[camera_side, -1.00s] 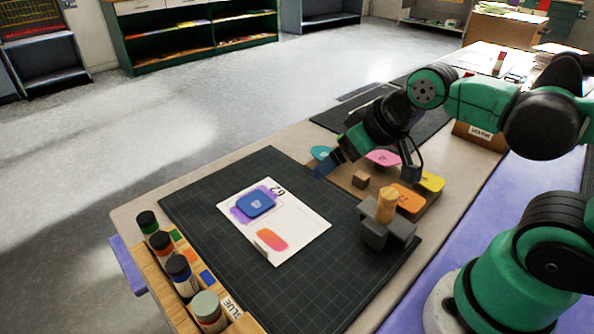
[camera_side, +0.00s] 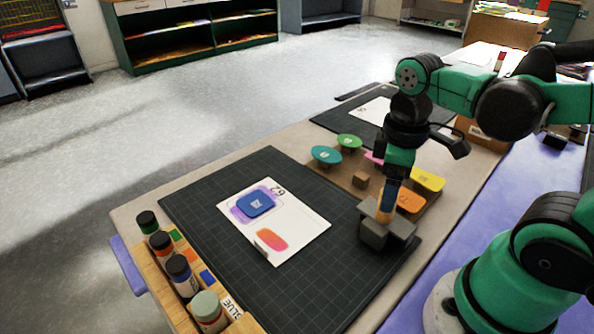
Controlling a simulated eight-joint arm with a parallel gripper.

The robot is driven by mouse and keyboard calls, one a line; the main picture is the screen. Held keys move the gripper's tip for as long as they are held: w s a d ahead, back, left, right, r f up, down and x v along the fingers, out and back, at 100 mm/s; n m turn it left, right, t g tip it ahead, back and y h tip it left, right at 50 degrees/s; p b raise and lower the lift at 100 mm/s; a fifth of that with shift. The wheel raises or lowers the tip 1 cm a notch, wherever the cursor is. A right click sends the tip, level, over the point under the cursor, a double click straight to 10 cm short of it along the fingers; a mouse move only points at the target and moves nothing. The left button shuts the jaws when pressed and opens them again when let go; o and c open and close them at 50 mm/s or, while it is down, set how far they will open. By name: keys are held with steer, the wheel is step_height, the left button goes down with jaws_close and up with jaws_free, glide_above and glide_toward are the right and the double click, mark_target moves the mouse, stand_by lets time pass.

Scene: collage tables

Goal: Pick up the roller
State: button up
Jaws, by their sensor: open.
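The roller (camera_side: 383,216), with an orange-brown wooden handle, stands upright in a grey block holder (camera_side: 374,235) at the right of the cutting mat. My gripper (camera_side: 386,207) points down over the roller with its blue-grey fingers at the handle. The jaws are open, and the fingers hide much of the handle. I cannot tell whether they touch it.
A wooden board (camera_side: 330,171) behind the holder carries several coloured pieces and a small wooden block (camera_side: 361,180). A white card (camera_side: 300,228) with a blue piece (camera_side: 256,203) lies on the dark mat (camera_side: 215,190). Paint bottles stand in a wooden rack at front left.

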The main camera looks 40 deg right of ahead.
mark_target(383, 218)
steer(key=shift+w+d+f, duration=0.1)
steer(key=shift+d+f, duration=0.05)
steer(key=shift+f, duration=2.3)
jaws_close()
